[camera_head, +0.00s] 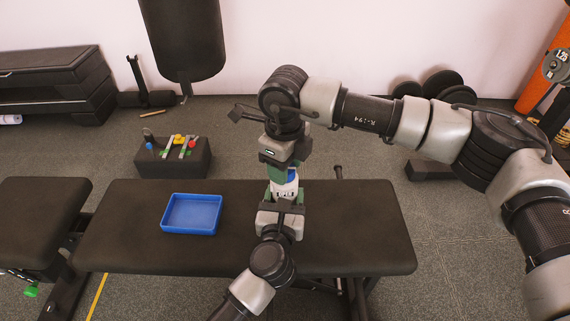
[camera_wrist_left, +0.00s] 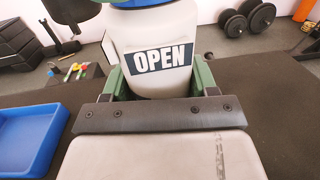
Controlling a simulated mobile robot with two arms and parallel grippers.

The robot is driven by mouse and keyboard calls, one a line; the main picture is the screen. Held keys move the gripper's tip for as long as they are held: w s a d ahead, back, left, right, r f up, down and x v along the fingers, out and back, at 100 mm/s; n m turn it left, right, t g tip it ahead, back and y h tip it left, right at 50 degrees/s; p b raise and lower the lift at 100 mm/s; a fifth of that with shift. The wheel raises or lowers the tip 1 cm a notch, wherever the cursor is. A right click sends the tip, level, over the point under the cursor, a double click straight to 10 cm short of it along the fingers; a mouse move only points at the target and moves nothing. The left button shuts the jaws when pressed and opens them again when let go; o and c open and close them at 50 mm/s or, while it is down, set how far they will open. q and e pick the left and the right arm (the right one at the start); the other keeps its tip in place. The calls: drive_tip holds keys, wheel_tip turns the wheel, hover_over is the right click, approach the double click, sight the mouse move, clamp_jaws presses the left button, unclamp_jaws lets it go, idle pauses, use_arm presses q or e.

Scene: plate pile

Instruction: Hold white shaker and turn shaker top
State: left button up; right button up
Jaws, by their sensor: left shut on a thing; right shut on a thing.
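The white shaker (camera_head: 284,190) stands about upright over the black bench, with its label in view. It is close up in the left wrist view (camera_wrist_left: 151,50), where the label reads "OPEN" and a blue edge shows at the top. My left gripper (camera_head: 283,201) comes from the near side and is shut on the shaker's white body, with green fingers on both sides. My right gripper (camera_head: 284,170) comes from above and is shut on the blue shaker top (camera_head: 291,175). Most of the top is hidden by the right gripper. I cannot tell whether the shaker's base touches the bench.
An empty blue tray (camera_head: 191,229) lies on the black bench (camera_head: 130,225) to the left of the shaker. A dark box (camera_head: 172,160) with small coloured items stands behind the bench. The bench's right part is clear. Dumbbell plates (camera_head: 442,82) lie near the wall.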

drive_tip(key=shift+n, duration=0.5)
drive_tip(key=o, duration=0.9)
drive_tip(key=shift+o, duration=0.2)
wheel_tip(320, 180, up, 12)
use_arm(q)
drive_tip(key=o, duration=1.2)
